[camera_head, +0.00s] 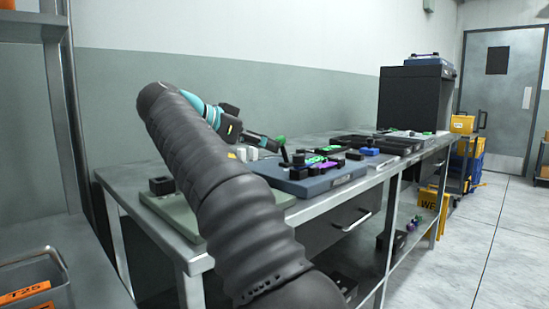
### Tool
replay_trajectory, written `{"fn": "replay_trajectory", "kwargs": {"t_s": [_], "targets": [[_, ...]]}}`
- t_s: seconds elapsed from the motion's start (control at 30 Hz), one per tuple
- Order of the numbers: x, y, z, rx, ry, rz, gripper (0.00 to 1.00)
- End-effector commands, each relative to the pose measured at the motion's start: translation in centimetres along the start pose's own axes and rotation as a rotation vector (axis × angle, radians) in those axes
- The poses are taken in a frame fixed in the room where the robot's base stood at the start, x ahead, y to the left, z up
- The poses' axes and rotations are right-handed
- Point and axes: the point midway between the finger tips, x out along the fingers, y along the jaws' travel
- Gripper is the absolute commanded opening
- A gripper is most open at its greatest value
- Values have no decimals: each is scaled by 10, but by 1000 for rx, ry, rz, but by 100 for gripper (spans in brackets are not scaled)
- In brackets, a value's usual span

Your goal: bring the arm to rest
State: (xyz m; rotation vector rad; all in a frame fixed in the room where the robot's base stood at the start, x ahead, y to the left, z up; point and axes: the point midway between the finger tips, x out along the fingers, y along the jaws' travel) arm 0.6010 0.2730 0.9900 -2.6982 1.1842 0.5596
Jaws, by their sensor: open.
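My arm, in a dark ribbed sleeve (215,180), rises from the bottom of the view and bends over at the upper left. Beyond the bend, its teal and black wrist part (225,122) reaches right and away, above the metal workbench (125,190). My gripper (282,148) is small and far off at the end of it, over the near part of the bench. It is open, and I see nothing held in it. The sleeve hides part of the bench and the green mat (160,209).
Close below the gripper is a blue board (330,183) with small black, green and purple parts. Dark trays (385,143) and a tall black cabinet (410,97) stand farther along. A metal rack (68,120) is at left. The floor (485,235) at right is clear.

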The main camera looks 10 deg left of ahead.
Motion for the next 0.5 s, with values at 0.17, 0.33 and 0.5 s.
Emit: {"fn": "replay_trajectory", "kwargs": {"t_s": [0.17,0.33,0.5], "targets": [[34,29,-14,-127,-68,-21,58],[76,77,-11,-303,-179,-74,58],[107,134,8,-444,-293,-147,58]]}}
